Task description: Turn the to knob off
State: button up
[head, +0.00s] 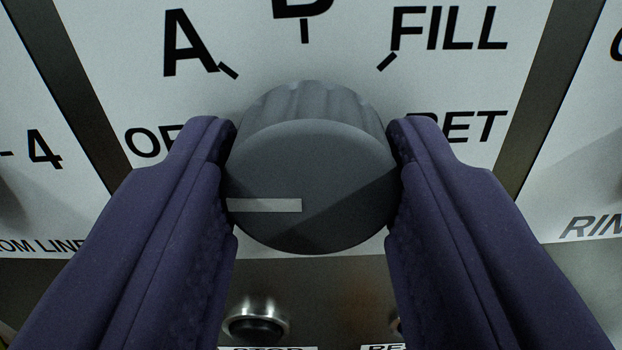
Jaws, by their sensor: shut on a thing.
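A round dark grey knob (330,165) with a ribbed side stands out from a white label plate (250,40) in the head view. The light pointer bar on its face lies level and points left, towards a partly covered label starting "OF". Labels "A", a partly cut-off letter and "FILL" run along the top; a label ending "ET" is at the right. My gripper (313,150) is shut on the knob, one purple finger pressed on each side. The fingers hide parts of the left and right labels.
A round metal-rimmed push button (256,322) sits below the knob, and another is mostly hidden behind the right finger. Neighbouring label plates flank the left (40,120) and right (590,170), separated by dark metal strips.

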jog(key=shift+f+n, duration=0.2)
jog(key=shift+n, duration=0.2)
jog(key=o, duration=1.1)
jog(key=shift+r, duration=0.1)
jog(key=shift+c, duration=0.2)
jog(key=s+p, duration=0.1)
jog(key=s, duration=0.6)
jog(key=shift+s, duration=0.4)
